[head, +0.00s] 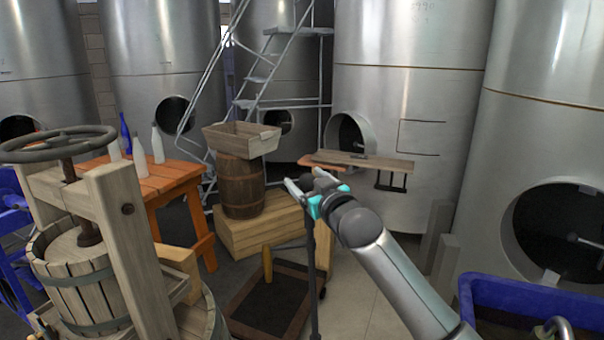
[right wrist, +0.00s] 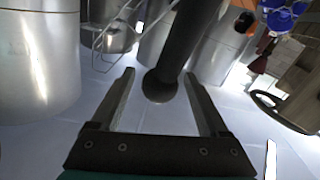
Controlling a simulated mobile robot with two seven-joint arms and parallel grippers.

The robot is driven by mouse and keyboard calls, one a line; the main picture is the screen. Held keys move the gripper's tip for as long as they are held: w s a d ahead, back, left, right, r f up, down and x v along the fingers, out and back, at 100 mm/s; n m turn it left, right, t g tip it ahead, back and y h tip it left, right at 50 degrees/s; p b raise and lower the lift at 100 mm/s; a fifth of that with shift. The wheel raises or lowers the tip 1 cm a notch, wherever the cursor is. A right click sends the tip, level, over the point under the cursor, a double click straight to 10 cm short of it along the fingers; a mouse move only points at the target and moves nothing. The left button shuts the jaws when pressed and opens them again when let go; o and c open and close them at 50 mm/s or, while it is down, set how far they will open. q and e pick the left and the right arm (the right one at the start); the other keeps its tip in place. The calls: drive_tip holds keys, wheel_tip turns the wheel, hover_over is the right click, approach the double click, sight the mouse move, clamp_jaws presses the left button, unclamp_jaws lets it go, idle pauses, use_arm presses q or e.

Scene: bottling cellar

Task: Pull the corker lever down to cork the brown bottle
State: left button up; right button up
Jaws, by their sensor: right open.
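My right gripper (head: 304,180) is open in the middle of the head view, its arm coming in from the lower right. A dark upright rod with a rounded knob (right wrist: 160,86), which looks like the corker lever, appears between its two open fingers (right wrist: 158,76) in the right wrist view. The fingers are apart on either side of the knob, not closed on it. In the head view the dark rod (head: 312,270) runs down below the gripper. I cannot make out the corker body or a brown bottle. My left gripper is not in view.
A wooden press with a wheel (head: 58,144) stands at the left. An orange table (head: 160,178) holds a blue bottle (head: 125,132) and pale bottles. A barrel (head: 240,185) carries a wooden crate (head: 241,138). A blue bin (head: 530,298) is at lower right. Steel tanks line the back.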

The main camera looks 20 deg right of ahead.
drive_tip(key=shift+w, duration=1.25)
drive_tip(key=shift+d, duration=0.1)
clamp_jaws()
idle(0.6)
